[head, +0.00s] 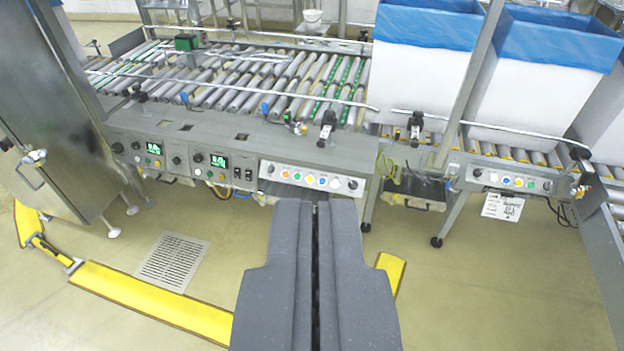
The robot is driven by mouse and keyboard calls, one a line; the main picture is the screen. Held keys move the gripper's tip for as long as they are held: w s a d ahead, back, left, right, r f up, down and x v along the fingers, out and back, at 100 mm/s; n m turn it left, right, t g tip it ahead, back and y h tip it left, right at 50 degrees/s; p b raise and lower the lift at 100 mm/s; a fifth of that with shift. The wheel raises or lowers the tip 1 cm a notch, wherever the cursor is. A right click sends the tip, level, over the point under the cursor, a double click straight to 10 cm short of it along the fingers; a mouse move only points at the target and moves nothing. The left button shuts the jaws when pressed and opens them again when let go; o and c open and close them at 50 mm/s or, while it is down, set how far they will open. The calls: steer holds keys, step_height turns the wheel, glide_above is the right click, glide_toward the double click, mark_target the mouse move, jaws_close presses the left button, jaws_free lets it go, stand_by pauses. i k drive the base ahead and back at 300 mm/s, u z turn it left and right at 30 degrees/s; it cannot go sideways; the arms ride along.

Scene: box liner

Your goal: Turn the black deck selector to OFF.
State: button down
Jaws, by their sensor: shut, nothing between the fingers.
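Several black round knobs show on the front panels of the roller conveyor. One black knob (353,185) is at the right end of the light button strip, and another black knob (270,168) is at its left end. More sit by the green displays, such as the knob (198,158). I cannot tell which is the deck selector, and no labels or pointer positions are readable. My gripper (316,205) is shut and empty, pointing forward. In the picture its tips lie just below the button strip; it does not appear to touch the panel.
The roller deck (230,80) lies behind the panels. White boxes with blue liners (425,70) stand at right, by a second button panel (515,181). A steel cabinet (60,110) stands at left. Yellow floor barriers (150,300) and a floor drain (172,260) lie in front.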

mark_target(353, 185)
steer(key=k, duration=0.55)
steer(key=u, duration=0.45)
steer(key=i, duration=1.35)
steer(key=z, duration=0.7)
steer(key=i, duration=1.05)
steer(key=z, duration=0.8)
